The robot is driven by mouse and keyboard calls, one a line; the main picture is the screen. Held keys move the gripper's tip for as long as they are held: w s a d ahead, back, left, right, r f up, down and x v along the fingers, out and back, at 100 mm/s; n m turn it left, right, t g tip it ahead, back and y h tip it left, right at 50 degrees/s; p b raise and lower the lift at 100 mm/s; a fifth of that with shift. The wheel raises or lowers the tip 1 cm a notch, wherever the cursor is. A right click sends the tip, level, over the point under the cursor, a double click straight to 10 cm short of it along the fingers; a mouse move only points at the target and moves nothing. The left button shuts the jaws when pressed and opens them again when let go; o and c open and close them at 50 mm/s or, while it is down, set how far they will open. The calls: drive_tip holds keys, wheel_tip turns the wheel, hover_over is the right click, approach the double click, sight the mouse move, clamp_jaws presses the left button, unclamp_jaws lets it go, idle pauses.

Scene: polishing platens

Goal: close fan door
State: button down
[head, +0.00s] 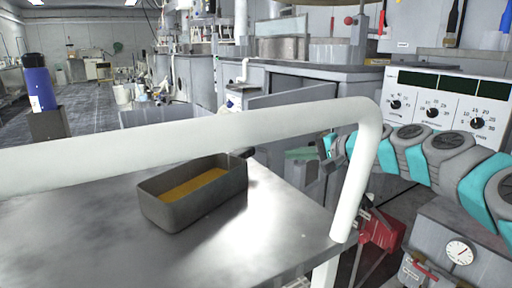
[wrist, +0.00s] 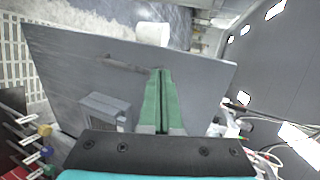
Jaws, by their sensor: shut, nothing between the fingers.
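A flat grey panel, which looks like the fan door (wrist: 80,70), fills much of the wrist view, with a dark slot-like handle near its upper edge. In the head view, a grey door panel (head: 290,96) stands swung out from the grey cabinet behind the white rail. I cannot tell for sure that both are the same panel. My gripper (wrist: 161,73) has its green fingers together and empty, in front of the panel; contact is unclear.
A white rail (head: 200,140) crosses above a metal tabletop (head: 80,240) holding a dark tray (head: 190,205) with yellow contents. A control box with dials (head: 440,105) stands at right. In the wrist view, a white cylinder (wrist: 153,34) lies beyond the panel and cables hang at right.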

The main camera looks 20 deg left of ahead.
approach(259, 150)
drive_tip(key=shift+m, duration=0.3)
drive_tip(key=a, duration=0.2)
drive_tip(key=a+f, duration=0.1)
drive_tip(key=a, duration=0.3)
drive_tip(key=shift+s+a+f, duration=0.25)
drive_tip(key=shift+a, duration=0.15)
drive_tip(key=shift+w+a+r+t, duration=0.1)
drive_tip(key=shift+w+a+t, duration=0.05)
drive_tip(key=shift+a+t, duration=0.2)
drive_tip(key=shift+a, duration=0.1)
